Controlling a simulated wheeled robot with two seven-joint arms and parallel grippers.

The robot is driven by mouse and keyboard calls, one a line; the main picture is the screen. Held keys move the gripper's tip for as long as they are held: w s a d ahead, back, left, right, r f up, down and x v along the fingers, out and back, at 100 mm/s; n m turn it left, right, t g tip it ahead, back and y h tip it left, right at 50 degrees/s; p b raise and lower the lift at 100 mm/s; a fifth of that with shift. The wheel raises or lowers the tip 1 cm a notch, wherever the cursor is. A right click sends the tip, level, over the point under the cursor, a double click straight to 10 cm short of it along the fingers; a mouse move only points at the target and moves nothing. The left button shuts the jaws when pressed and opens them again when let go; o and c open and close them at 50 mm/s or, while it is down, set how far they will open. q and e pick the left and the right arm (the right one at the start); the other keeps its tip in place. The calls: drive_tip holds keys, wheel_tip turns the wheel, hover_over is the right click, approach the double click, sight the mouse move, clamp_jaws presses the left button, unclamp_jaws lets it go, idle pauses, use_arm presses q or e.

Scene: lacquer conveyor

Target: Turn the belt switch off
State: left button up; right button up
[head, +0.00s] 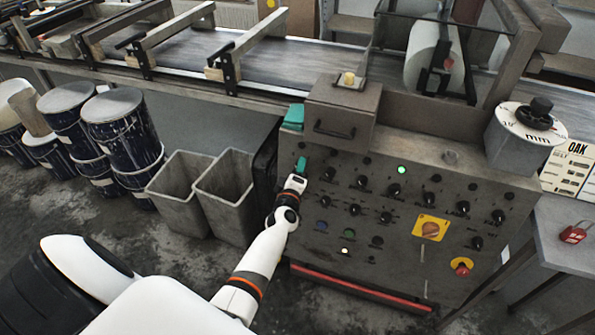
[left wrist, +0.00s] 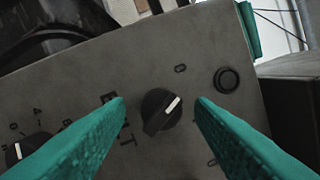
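The belt switch (left wrist: 162,112) is a round black knob with a white pointer line on the grey control panel (head: 390,215). Letters reading roughly "BELT" are partly hidden beside it in the left wrist view. Its white line points up and right, and a "0" mark sits above it. My left gripper (left wrist: 160,103) is open, one green finger on either side of the knob, with gaps visible on both sides. In the head view my left gripper (head: 301,164) is at the panel's upper left and hides the knob. My right gripper is not in view.
A black button (left wrist: 227,80) and another knob (left wrist: 27,150) flank the switch. Grey bins (head: 224,195) stand left of the panel.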

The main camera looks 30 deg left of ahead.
use_arm(q)
drive_tip(key=v, duration=1.2)
drive_tip(key=shift+p, duration=0.4)
drive_tip(key=shift+d+f, duration=0.1)
drive_tip(key=s+d+f+m+g+h, duration=0.25)
drive_tip(key=s+d+f+m, duration=0.2)
drive_tip(key=f, duration=0.55)
drive_tip(key=s+d+f+m+g+h, duration=0.2)
drive_tip(key=s+d+f+m+g, duration=0.15)
drive_tip(key=s+f, duration=0.4)
drive_tip(key=s+d+f+m+g+h, duration=0.2)
drive_tip(key=s+d+f+m, duration=0.25)
drive_tip(key=f, duration=0.75)
drive_tip(key=s+a+f+m+g, duration=0.1)
drive_tip(key=s+f+m+g, duration=0.2)
drive_tip(key=s, duration=0.9)
drive_tip(key=s+a+f+m+g, duration=0.2)
drive_tip(key=s+f+m+g, duration=0.2)
drive_tip(key=s, duration=0.9)
wheel_tip(320, 180, down, 4)
drive_tip(key=shift+s+a+r+m, duration=0.1)
drive_tip(key=shift+s+a+m, duration=0.1)
drive_tip(key=shift+m, duration=0.35)
